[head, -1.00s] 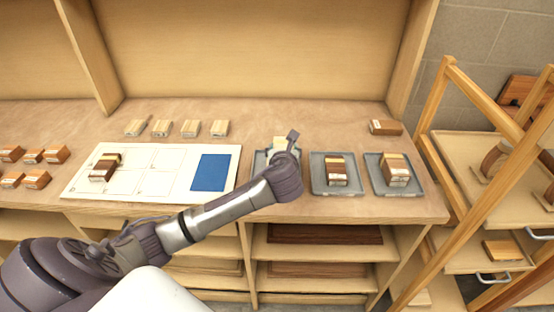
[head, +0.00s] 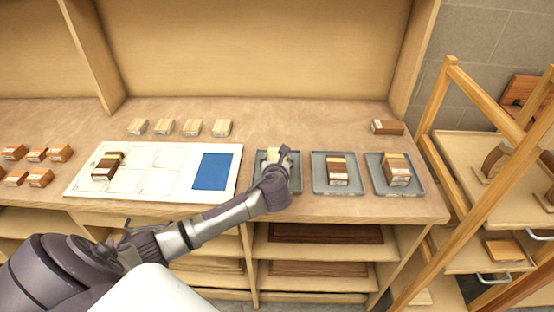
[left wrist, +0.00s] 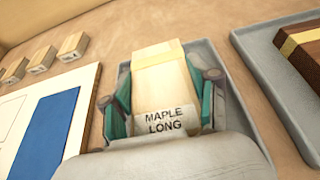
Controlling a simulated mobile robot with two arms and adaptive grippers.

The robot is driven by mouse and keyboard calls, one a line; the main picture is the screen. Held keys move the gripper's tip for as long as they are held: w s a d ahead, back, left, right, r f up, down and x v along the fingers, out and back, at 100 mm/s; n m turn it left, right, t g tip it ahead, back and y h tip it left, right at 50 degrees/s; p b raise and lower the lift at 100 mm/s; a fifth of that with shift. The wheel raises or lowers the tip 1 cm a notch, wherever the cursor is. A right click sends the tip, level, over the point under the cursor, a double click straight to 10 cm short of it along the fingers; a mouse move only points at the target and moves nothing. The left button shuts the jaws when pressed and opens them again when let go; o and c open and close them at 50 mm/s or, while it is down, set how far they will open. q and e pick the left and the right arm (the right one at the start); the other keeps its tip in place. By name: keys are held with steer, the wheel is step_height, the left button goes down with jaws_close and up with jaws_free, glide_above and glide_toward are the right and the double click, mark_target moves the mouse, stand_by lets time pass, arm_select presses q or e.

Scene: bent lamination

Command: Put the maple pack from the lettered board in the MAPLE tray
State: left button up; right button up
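The maple pack, a pale block with a white label reading MAPLE LONG, shows in the left wrist view (left wrist: 158,85) and partly in the head view (head: 273,154). It is between the teal-padded fingers of my left gripper (left wrist: 162,88), which look closed against its sides. The pack is within the outline of the leftmost grey tray (head: 294,184); whether it touches the tray floor is hidden. The lettered board (head: 150,184) lies to the left, with a dark striped pack (head: 107,166) at its left end and a blue patch. My right gripper is not in view.
Two more grey trays to the right, a middle one (head: 320,188) and a right one (head: 414,186), each hold a striped pack. Several pale blocks (head: 192,127) stand behind the board. Several orange-brown blocks (head: 38,177) sit far left. A wooden rack (head: 470,130) stands right.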

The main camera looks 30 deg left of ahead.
arm_select(q)
steer(key=o, duration=0.4)
steer(key=shift+o, duration=0.2)
steer(key=shift+r, duration=0.15)
steer(key=v, duration=1.2)
